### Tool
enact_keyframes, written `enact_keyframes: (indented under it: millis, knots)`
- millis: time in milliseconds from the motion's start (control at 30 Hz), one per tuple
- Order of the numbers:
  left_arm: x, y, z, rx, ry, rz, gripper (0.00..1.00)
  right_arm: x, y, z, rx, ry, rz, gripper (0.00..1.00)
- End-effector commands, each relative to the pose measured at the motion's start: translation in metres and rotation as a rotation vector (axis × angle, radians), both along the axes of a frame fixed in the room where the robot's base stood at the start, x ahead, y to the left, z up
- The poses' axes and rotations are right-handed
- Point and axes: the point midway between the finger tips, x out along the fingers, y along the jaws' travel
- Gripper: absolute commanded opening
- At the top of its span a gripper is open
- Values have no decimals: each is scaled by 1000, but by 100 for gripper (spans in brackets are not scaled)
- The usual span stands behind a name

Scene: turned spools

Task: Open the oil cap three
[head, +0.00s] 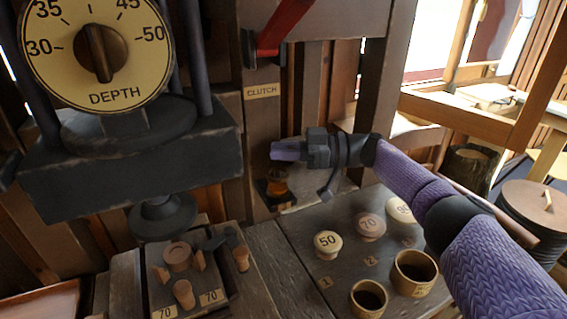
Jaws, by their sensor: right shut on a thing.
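A small amber vessel (277,188), perhaps an oil cup, sits in a dark fitting on the machine below the CLUTCH label. My right gripper (286,151) reaches in from the right, just above it, with its purple fingers pointing left. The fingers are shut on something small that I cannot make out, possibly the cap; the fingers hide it. Whether it still touches the amber vessel I cannot tell. No number three shows on the vessel. My left gripper is not in view.
A red lever (284,27) hangs above my gripper. The DEPTH dial (99,53) is at the upper left.

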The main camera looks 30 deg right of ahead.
Motion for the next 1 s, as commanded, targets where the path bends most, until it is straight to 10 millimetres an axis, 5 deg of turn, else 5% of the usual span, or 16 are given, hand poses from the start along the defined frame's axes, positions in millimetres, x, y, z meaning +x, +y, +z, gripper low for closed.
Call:
enact_keyframes:
  millis: [467,500,633,1000]
  knots:
    - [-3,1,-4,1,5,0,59,0,1,0,0,1,16,0]
    - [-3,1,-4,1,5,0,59,0,1,0,0,1,16,30]
    - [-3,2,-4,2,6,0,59,0,1,0,0,1,15,58]
    - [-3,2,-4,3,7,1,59,0,0,0,1,0,12,60]
